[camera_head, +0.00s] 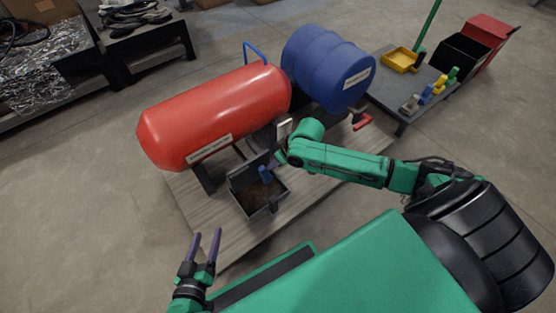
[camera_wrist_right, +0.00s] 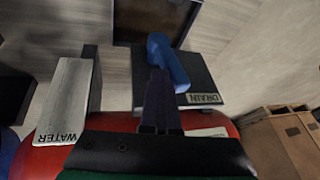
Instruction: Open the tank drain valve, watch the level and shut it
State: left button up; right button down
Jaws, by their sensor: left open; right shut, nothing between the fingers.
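A red tank (camera_head: 215,112) lies on a wooden platform. Below it, a blue valve handle (camera_head: 265,174) stands above an open dark box (camera_head: 238,200). My left gripper (camera_head: 207,236) is open and empty, near the platform's front edge.
A blue barrel (camera_head: 325,65) with a red handle (camera_head: 362,121) is behind my right arm. A grey table (camera_head: 385,85) with a yellow tray (camera_head: 402,60) and small coloured valves is at the right. Dark shelving (camera_head: 145,55) stands at upper left. Floor at left is clear.

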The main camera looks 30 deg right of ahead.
aim_at(263, 170)
jog(key=a+p, duration=0.1)
jog(key=p, duration=0.1)
jog(key=a+p, duration=0.1)
jog(key=p, duration=0.2)
jog(key=a+p, duration=0.1)
jog(key=p, duration=0.1)
jog(key=shift+s+a+r+p, duration=0.1)
jog(key=shift+s+r+p, duration=0.15)
jog(key=shift+r+p, duration=0.1)
pick_arm(q)
jog(key=s+a+r+m+g+y+p, duration=0.1)
jog(key=a+r+m+g+y+p, duration=0.15)
jog(key=a+r+g, duration=0.65)
jog(key=d+f+n+t+h+b, duration=0.2)
jog(key=d+f+t+b, duration=0.1)
jog(key=d+t+b, duration=0.2)
jog(key=d+t, duration=0.2)
jog(key=shift+w+d+t, duration=0.15)
jog(key=shift+w+t, duration=0.2)
jog(key=shift+t, duration=0.05)
pick_arm(e)
jog(key=s+a+f+n+t+h, duration=0.1)
jog(key=a+f+n+h, duration=0.1)
jog(key=a+f+h, duration=0.4)
jog(key=h, duration=0.2)
jog(key=shift+a+h, duration=0.4)
